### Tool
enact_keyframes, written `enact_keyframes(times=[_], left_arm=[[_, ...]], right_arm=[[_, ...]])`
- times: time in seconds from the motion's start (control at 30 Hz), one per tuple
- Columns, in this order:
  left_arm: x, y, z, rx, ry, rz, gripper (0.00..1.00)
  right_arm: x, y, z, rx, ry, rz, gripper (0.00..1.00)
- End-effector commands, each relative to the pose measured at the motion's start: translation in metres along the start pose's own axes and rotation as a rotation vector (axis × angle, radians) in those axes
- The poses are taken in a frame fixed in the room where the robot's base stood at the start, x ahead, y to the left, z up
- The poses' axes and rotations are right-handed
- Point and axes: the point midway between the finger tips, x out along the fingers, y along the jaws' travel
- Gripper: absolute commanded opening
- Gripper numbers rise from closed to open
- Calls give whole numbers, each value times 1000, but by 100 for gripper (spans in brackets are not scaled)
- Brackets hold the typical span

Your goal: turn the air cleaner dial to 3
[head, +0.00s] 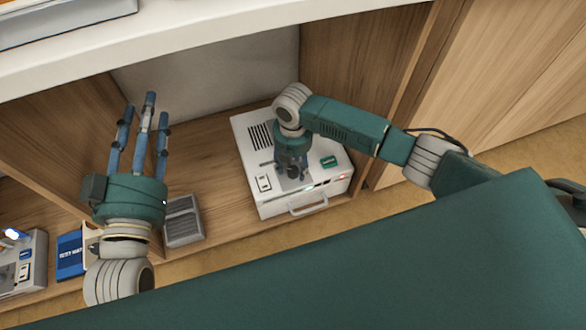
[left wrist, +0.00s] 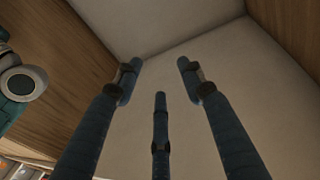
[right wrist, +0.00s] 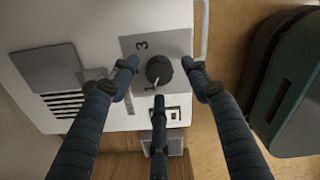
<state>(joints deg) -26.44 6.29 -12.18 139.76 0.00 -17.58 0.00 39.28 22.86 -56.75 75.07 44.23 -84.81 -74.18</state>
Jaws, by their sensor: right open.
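The air cleaner (head: 305,205) is a white box on the cabinet's lower shelf, with a vent grille, a white switch and a front handle. Its black dial (right wrist: 159,69) sits on a grey panel (right wrist: 136,50) marked 3 and 1 in the right wrist view. The dial's pale mark appears to point towards the 1. My right gripper (head: 294,172) points down over the panel. In the right wrist view its open fingers (right wrist: 160,76) are spread around the dial; contact cannot be told. My left gripper (head: 143,115) is open and empty, fingers up, left of the air cleaner.
A grey ribbed box (head: 182,222) stands left of the air cleaner. A blue box (head: 70,256) and another white device (head: 28,265) are at the far left. Wooden cabinet walls and the white top (head: 220,40) enclose the shelf.

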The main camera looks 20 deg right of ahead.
Motion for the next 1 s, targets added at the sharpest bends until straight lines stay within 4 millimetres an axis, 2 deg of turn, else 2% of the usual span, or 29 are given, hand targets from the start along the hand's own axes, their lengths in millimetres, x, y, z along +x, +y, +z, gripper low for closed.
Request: enact_keyframes(times=[0.1,0.23,0.6,0.67,0.83,0.87,1.0], left_arm=[[0,2,-17,-2,83,4,40],[0,4,-31,-4,141,7,40],[-1,4,-39,-5,172,9,40],[-1,4,-39,-4,171,9,40],[-1,4,-38,-4,171,9,40],[-1,4,-38,-4,171,9,40],[-1,4,-38,-4,170,8,40]], right_arm=[[10,0,0,0,0,0,48],[15,0,0,0,0,0,48],[17,0,0,0,0,1,48],[17,0,0,0,0,1,40],[17,0,0,0,0,1,6],[17,0,0,0,0,1,3],[16,0,0,2,0,0,3]])
